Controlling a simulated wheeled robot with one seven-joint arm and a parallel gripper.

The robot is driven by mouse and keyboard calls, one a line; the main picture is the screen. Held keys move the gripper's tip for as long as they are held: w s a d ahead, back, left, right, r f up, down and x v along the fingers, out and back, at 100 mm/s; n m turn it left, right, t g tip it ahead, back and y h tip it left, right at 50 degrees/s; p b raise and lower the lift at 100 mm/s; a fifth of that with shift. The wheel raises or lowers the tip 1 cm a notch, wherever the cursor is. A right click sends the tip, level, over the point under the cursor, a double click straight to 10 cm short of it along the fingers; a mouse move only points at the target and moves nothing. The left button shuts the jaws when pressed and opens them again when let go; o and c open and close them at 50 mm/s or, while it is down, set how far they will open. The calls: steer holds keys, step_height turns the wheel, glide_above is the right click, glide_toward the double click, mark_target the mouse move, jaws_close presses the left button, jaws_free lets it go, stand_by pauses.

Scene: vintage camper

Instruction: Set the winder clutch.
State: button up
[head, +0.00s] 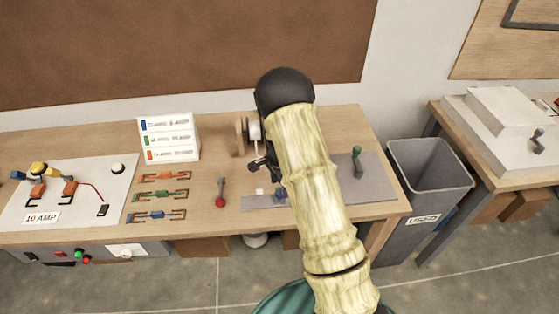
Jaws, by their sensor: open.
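A winder-like device with a tan disc and pale spool (254,131) stands toward the back of the wooden bench, partly hidden by my arm. My gripper (262,165) is just in front of it, small and dark in the head view, and looks empty. I cannot tell whether it touches anything. A grey base plate (378,187) runs under my arm, with a green-knobbed lever (357,161) standing on its right part. A small blue part (279,195) sits on its left part. No part is clearly marked as the clutch.
A red-knobbed lever (221,193) lies on the bench. Left are coloured clips (160,195), a white label stand (168,138) and a white "10 AMP" board (112,198). A grey "USED" bin (428,168) stands right of the bench, beside another table with a grey machine (500,130).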

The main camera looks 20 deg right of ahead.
mark_target(280, 192)
step_height(280, 192, up, 14)
steer(key=b, duration=0.3)
steer(key=shift+r, duration=0.15)
steer(key=s+a+r+n+t, duration=0.1)
steer(key=s+n, duration=0.6)
steer(key=s, duration=0.4)
steer(key=s+a+r+n+t, duration=0.1)
steer(key=s+n, duration=0.6)
steer(key=s, duration=0.4)
steer(key=shift+r+n+t, duration=0.3)
steer(key=shift+w, duration=0.1)
